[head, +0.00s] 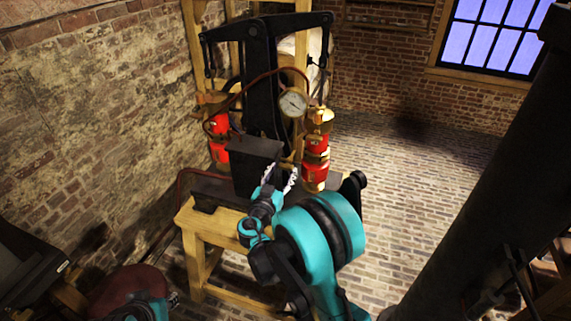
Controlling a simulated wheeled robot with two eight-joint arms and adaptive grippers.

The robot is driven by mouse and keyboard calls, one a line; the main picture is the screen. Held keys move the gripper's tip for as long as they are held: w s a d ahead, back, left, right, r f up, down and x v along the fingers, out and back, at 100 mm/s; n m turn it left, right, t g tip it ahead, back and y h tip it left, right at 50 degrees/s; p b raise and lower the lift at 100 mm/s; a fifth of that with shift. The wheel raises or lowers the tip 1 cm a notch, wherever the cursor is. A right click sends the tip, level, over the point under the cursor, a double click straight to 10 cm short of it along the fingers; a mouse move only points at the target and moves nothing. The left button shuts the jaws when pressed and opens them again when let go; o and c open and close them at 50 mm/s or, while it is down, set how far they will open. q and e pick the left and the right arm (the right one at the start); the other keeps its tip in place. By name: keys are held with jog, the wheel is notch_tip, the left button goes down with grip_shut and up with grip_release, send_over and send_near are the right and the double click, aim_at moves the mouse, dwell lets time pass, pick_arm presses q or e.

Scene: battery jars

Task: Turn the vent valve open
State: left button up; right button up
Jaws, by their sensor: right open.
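A pump apparatus with a tall black frame (262,75) stands on a wooden bench (196,222). It carries a round pressure gauge (293,103), a red and brass cylinder (316,150) on the right and a similar cylinder (218,135) on the left. I cannot make out the vent valve for certain; it may be hidden by my right arm or too small. My right gripper (281,177) is open, its pale fingers apart in front of the apparatus, beside the dark box (256,160). I cannot tell whether it touches anything.
A brick wall (80,110) runs along the left, close to the bench. A thick dark column (480,170) slants across the right. The brick floor (400,190) right of the bench is clear. A dark red rounded object (118,285) shows at lower left.

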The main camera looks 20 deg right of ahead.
aim_at(285, 168)
jog(key=x, duration=0.3)
jog(key=shift+s, duration=0.1)
jog(key=shift+w+d, duration=0.2)
jog(key=shift+w, duration=0.15)
jog(key=c, duration=0.9)
